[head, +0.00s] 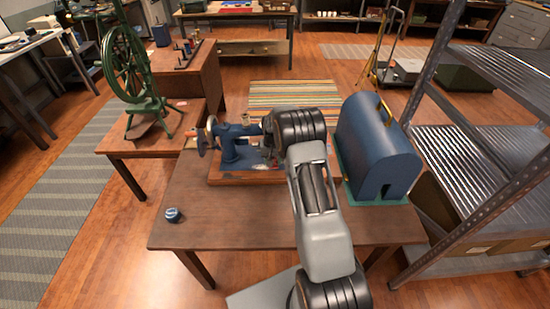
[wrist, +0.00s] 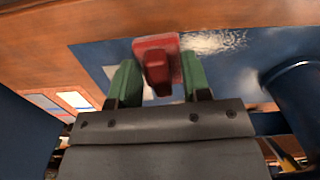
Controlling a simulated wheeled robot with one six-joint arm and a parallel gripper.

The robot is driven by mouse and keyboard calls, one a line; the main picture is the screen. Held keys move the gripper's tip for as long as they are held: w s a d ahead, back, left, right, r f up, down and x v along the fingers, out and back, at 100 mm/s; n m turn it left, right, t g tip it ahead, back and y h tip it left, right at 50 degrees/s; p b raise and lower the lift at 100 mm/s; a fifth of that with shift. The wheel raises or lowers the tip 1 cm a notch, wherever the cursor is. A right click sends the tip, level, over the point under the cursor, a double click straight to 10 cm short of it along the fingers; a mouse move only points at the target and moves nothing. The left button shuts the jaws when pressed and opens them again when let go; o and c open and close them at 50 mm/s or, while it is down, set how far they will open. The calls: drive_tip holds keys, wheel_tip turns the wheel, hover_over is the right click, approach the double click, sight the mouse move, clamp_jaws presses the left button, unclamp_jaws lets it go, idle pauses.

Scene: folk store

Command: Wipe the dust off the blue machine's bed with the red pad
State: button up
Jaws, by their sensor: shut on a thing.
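The blue sewing machine (head: 236,150) stands on a wooden base on the brown table in the head view. Its flat blue bed (wrist: 262,45) fills much of the wrist view. A whitish, speckled dust patch (wrist: 215,42) lies on the bed just right of the red pad (wrist: 157,45). My gripper (wrist: 158,78) has green fingers, shut on the red pad's raised handle. The pad is over the bed by the wooden edge; I cannot tell whether it touches. Pale marks also show near the left finger. In the head view my arm hides the gripper and the pad.
A blue domed cover (head: 378,150) stands right of my arm on the table (head: 255,222). A small blue tin (head: 172,215) sits at the front left. A green spinning wheel (head: 128,70) stands to the left. A metal shelf (head: 480,130) is close on the right.

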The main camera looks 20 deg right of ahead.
drive_tip(key=shift+d, duration=0.5)
drive_tip(key=shift+r, duration=0.1)
drive_tip(key=shift+a, duration=0.15)
